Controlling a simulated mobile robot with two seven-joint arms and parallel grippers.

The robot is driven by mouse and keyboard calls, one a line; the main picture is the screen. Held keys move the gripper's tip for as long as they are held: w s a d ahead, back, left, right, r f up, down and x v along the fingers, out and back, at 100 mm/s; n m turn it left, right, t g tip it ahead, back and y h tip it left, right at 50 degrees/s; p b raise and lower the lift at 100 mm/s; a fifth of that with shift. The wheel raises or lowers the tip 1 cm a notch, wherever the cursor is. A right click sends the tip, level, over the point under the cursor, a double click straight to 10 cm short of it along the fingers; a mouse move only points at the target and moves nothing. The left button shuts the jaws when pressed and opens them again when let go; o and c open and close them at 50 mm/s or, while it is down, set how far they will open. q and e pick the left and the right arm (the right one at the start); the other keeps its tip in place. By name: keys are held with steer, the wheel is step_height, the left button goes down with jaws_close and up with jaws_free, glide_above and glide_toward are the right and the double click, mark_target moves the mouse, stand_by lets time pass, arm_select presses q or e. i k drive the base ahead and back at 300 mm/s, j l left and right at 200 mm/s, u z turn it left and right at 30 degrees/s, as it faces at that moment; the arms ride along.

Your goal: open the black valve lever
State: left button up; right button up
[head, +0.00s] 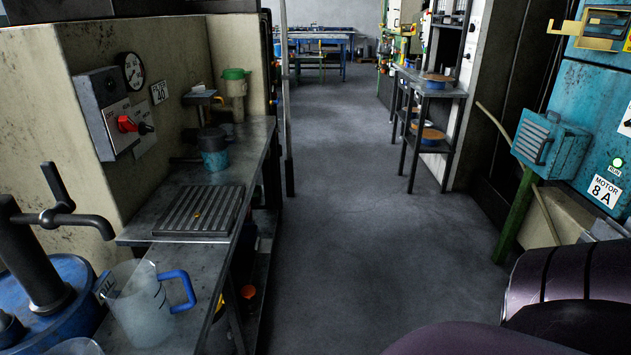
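A black lever (58,186) stands up from a dark metal tap or valve body (40,255) at the left edge of the head view. The valve rises from a round blue drum (78,272). The lever points up and slightly left, above a pipe that reaches right. A clear jug with a blue handle (146,308) stands to the right of the drum, below and right of the pipe's end. Neither of my grippers is in view. Dark purple links at the lower right look like my own arm; their gripper end is out of frame.
A dark metal bench (194,262) runs along the left wall with a ribbed grate (200,211) on it. A control box with a red knob (127,124) is on the wall above. A teal cabinet (597,110) stands right. The grey floor (330,200) between is clear.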

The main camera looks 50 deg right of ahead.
mark_target(65, 205)
steer(key=k, duration=1)
steer(key=k+u, duration=0.1)
steer(key=u, duration=0.6)
steer(key=k+j+u, duration=0.1)
steer(key=u, duration=0.25)
steer(key=l+u, duration=0.2)
steer(key=u, duration=0.15)
steer(key=l+u, duration=0.35)
steer(key=l, duration=3.35)
steer(key=k, duration=0.05)
